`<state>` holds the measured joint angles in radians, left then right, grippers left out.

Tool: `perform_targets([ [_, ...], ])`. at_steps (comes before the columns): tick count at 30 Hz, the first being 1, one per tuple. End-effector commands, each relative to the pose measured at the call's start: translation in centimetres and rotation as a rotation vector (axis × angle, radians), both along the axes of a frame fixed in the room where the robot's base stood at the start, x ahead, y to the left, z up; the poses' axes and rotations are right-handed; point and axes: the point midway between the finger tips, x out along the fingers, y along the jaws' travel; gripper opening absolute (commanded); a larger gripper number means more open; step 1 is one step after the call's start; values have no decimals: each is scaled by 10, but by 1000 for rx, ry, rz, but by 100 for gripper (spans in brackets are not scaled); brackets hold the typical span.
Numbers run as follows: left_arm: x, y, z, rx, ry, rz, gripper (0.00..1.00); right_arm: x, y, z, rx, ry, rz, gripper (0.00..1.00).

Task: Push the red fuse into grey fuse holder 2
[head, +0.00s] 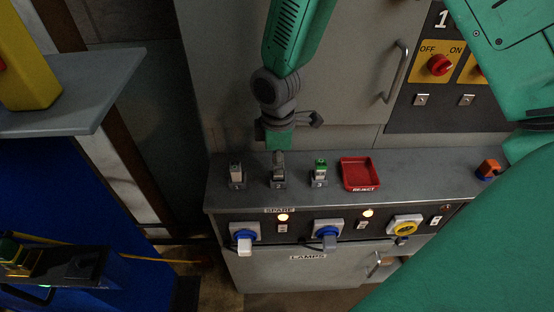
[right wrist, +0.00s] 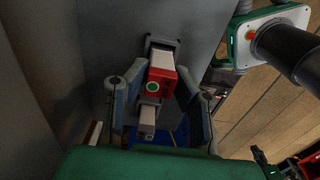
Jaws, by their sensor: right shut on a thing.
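My right gripper (head: 278,157) reaches down from above to grey fuse holder 2 (head: 278,184), the middle of three holders on the grey console top. In the right wrist view, the red fuse (right wrist: 162,79) shows between my two fingers, with a green ring on its near face and a pale part beyond it. My fingers are shut on it. In the head view the fuse is hidden by the gripper. I cannot tell how deep it sits in the holder.
Holder 1 (head: 236,182) and holder 3 (head: 320,178), which has a green top, stand close on either side. A red reject tray (head: 345,178) lies to the right. Blue sockets (head: 243,234) and lit lamps line the console front. A door handle (head: 396,72) sticks out behind.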

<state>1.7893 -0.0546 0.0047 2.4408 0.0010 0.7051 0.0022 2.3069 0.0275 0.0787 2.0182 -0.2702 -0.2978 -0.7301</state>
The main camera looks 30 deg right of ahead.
Motion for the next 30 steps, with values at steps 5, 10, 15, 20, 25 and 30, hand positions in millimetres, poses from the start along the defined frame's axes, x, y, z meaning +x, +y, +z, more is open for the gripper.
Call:
perform_targets([
  [5,0,0,-3,0,0,0,0,0,0,-5,0,0,0,0],
  [10,0,0,-4,0,0,0,0,0,0,-9,-1,1,0,0],
  [15,0,0,-6,0,0,0,0,0,0,-14,-1,1,0,0],
  [20,0,0,-6,0,0,0,0,0,0,-14,0,0,0,45],
  [25,0,0,-6,0,0,0,0,0,0,-14,0,0,0,45],
  [30,-2,0,-6,0,-2,0,0,0,0,-12,0,-1,0,45],
])
